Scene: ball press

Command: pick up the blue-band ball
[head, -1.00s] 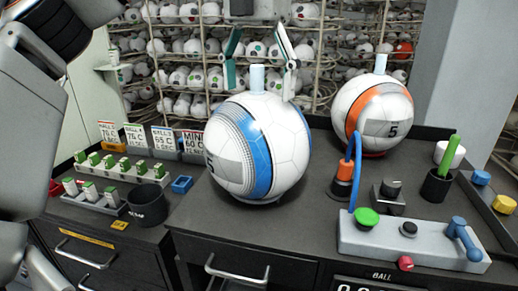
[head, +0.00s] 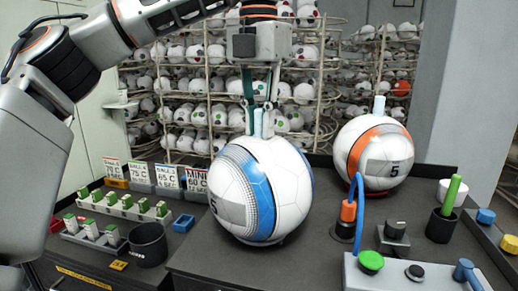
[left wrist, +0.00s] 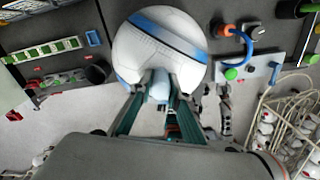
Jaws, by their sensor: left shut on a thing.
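The blue-band ball (head: 262,190) is white with a broad blue stripe and a grey patch. It sits upright on the dark bench top, with a pale blue stem on its top. My left gripper (head: 259,128) comes down from above and is shut on that stem. In the left wrist view the ball (left wrist: 160,45) lies beyond the fingers, and the stem (left wrist: 159,86) is between the fingertips (left wrist: 158,98). The fingers hide part of the stem. I do not see my right gripper.
An orange-band ball (head: 374,155) stands to the right. A blue hose, a black knob box (head: 393,238), a grey control panel (head: 410,276) and a black cup (head: 441,226) are near it. Left are small green-topped parts, a black bin (head: 148,244) and price-like cards. Ball racks stand behind.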

